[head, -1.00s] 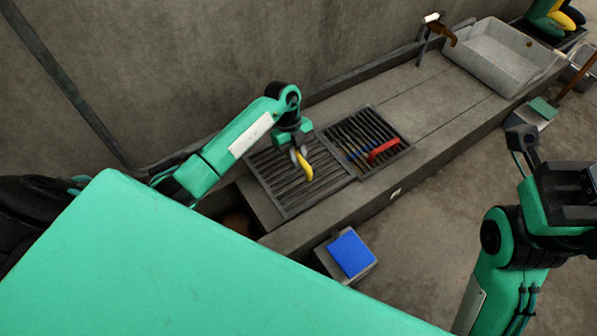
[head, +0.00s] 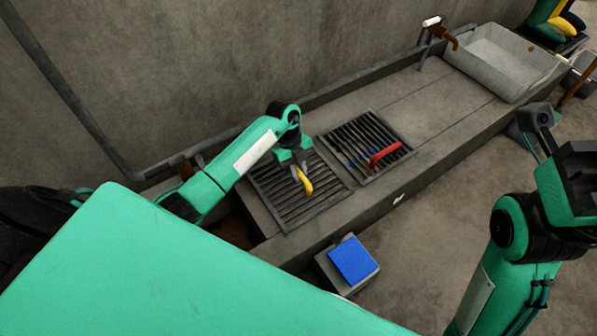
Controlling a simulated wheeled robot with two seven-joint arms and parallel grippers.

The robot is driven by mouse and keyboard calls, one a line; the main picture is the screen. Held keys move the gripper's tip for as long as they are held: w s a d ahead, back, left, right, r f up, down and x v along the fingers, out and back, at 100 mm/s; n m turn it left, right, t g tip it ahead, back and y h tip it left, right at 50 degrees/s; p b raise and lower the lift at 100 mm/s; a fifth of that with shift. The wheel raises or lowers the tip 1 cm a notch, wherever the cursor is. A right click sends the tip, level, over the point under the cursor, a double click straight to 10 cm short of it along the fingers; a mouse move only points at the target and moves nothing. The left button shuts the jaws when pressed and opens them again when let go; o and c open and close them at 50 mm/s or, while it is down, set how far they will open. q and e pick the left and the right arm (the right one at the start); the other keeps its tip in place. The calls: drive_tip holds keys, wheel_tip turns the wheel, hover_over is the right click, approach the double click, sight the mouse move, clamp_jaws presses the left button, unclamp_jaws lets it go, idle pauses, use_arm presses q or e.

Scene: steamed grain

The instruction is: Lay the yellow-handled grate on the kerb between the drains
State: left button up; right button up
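The yellow-handled grate (head: 320,205) lies at the left end of the kerb, a dark slatted square. Its curved yellow handle (head: 304,181) stands up near its middle. My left gripper (head: 299,174) points down at this handle, with its fingers at the handle's upper end. Whether the fingers have closed on it is too small to tell. A second grate with a red handle (head: 385,154) lies just to the right, with blue showing between its bars. The kerb (head: 440,105) is bare to the right of it. My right gripper (head: 580,165) is at the right edge, its fingertips not clearly seen.
A grey basin (head: 500,65) stands at the kerb's far right end, beside a brown tap (head: 447,38). A box with a blue top (head: 353,258) stands on the floor in front of the kerb. A wall runs behind the kerb.

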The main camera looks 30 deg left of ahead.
use_arm(q)
drive_tip(key=o, duration=0.4)
drive_tip(key=shift+o, duration=0.2)
